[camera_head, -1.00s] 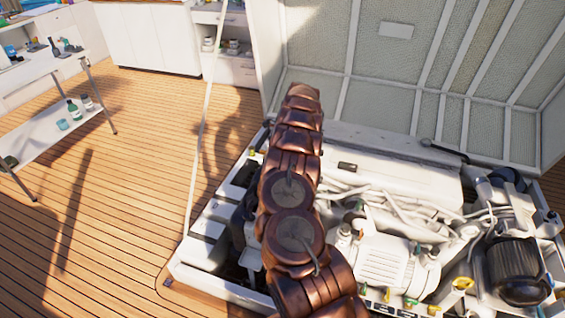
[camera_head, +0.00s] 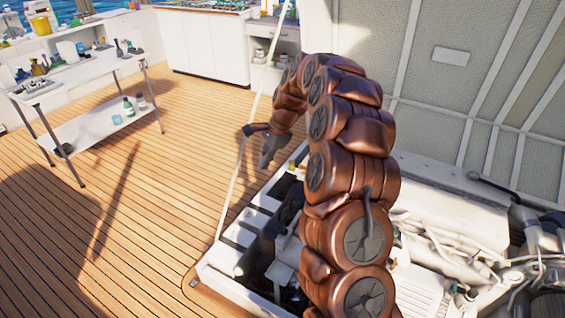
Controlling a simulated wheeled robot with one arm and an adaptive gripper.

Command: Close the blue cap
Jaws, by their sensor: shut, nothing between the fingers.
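My gripper (camera_head: 266,163) hangs at the end of my bent copper-coloured arm, near the left side of the engine hatch. Its dark fingers point down and look shut, with nothing between them. The engine hatch (camera_head: 235,285) is an opening in the deck with a white rim and a pale engine (camera_head: 450,200) inside. I cannot make out the blue cap in this view. My arm covers the middle of the hatch and part of the engine.
The raised hatch lid (camera_head: 440,110) stands behind the engine. A thin white pole (camera_head: 236,180) rises at the hatch's left edge, close to my gripper. A table (camera_head: 100,130) with bottles stands at the left. The wooden deck (camera_head: 150,210) between is mostly clear.

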